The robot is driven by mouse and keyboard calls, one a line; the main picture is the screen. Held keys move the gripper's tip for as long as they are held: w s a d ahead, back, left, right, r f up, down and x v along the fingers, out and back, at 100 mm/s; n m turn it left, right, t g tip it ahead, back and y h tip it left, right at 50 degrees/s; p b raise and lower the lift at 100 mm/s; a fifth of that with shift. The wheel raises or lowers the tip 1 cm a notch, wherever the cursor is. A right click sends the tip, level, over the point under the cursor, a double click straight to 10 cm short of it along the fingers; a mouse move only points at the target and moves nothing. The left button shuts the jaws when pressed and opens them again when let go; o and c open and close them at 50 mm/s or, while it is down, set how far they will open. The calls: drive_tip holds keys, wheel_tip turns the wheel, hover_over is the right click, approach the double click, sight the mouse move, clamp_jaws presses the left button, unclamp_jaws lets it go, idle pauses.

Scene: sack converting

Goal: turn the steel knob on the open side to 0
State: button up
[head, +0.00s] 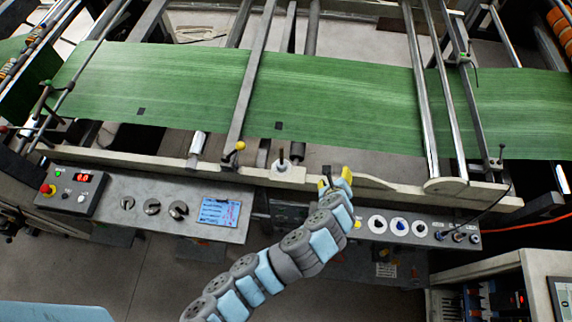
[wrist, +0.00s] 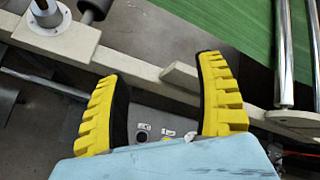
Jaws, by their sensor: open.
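The right panel carries white-ringed dials, a dark one (head: 377,224) and a blue one (head: 400,227). I cannot tell which side is the open side. My gripper (head: 335,182) is over the machine's front rail, between the two panels and close to the right one. In the wrist view its yellow fingers (wrist: 160,68) are spread, with nothing between them.
A green web (head: 340,100) runs across the machine behind the pale front rail (head: 110,159). A yellow-topped lever (head: 240,146) and a post (head: 281,156) rise near the rail. A red button (head: 46,189) and a blue label (head: 220,212) are on the left panel.

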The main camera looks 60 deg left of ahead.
sight(283, 165)
drive_tip(key=s+a+g+y, duration=0.1)
drive_tip(key=s+a+g, duration=0.45)
drive_tip(key=s, duration=0.55)
drive_tip(key=shift+m, duration=0.4)
drive_tip(key=shift+p+x, duration=1.1)
drive_tip(key=shift+x, duration=7.3)
drive_tip(key=shift+w, duration=0.1)
drive_tip(key=c, duration=1.2)
